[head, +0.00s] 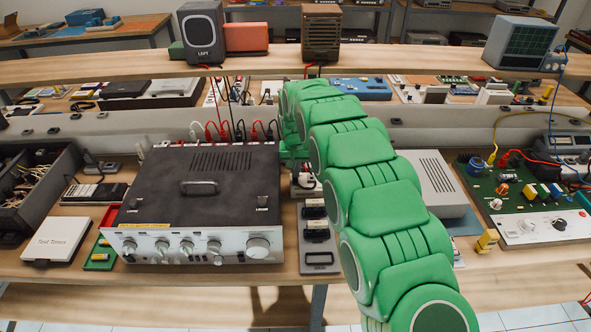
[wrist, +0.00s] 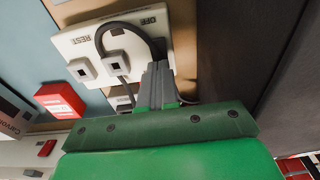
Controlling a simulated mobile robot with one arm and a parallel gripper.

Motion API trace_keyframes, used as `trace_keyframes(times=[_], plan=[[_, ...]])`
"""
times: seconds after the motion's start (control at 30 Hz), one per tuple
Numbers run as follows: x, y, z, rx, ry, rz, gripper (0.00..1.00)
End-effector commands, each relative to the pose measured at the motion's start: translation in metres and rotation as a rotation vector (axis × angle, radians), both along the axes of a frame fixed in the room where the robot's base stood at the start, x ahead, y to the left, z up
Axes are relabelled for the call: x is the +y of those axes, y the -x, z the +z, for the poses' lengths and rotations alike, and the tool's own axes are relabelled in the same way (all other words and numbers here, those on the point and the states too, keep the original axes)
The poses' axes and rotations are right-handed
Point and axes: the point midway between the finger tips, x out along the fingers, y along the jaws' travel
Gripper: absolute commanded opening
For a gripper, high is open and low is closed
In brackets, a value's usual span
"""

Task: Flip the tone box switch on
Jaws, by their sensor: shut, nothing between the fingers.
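A white box marked OFF and REST (wrist: 75,42) shows in the wrist view, with square pale sockets or buttons on its face and a dark cable (wrist: 112,25) looping over it. I take it for the tone box, but cannot tell for certain. Its switch is not clearly visible; my fingers may hide it. My gripper (wrist: 157,72) is shut and empty, its grey fingertips over or against the box's lower right edge; contact is unclear. In the head view my green arm reaches into the gap right of the amplifier and hides the fingertips. A small pale part (head: 306,186) shows there.
The black-topped amplifier (head: 205,190) stands close left of my arm, with red and black cables behind it. A black-and-grey block (head: 317,235) lies in front of the gap. A grey box (head: 436,185) stands right. A red block (wrist: 60,100) lies beside the white box.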

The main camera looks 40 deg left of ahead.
Motion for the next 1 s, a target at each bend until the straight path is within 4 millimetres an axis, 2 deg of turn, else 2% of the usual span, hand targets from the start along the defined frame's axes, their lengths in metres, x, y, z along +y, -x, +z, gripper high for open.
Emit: trace_keyframes(times=[0.43,1.0], plan=[[0.003,-0.002,-0.013,0.074,0.074,0.003,0.0],[0.002,-0.002,-0.025,0.083,0.085,0.002,0.0]])
